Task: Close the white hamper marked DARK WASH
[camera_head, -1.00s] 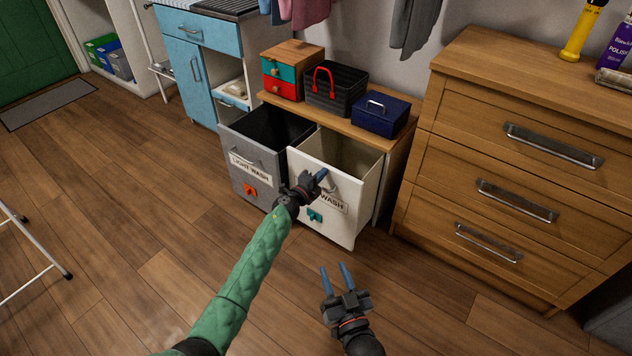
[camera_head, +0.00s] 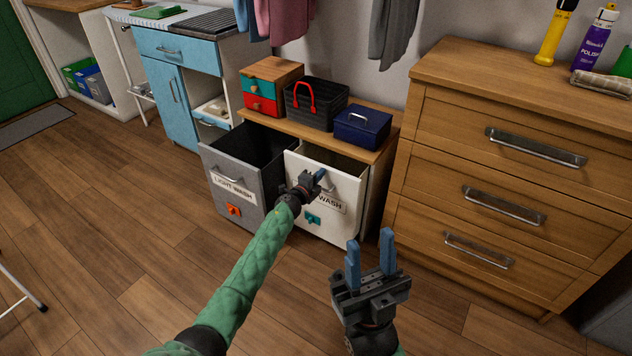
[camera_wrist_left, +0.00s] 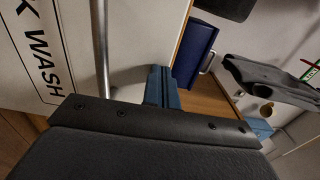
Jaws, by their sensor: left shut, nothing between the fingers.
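My right gripper (camera_head: 370,242) is open and empty, low in front of the hamper.
The grey LIGHT WASH hamper (camera_head: 228,170) stands open on the left. A black basket (camera_head: 315,108), a blue box (camera_head: 361,126) and a small drawer box (camera_head: 270,88) sit on the cabinet top. A wooden dresser (camera_head: 490,190) stands close on the right.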

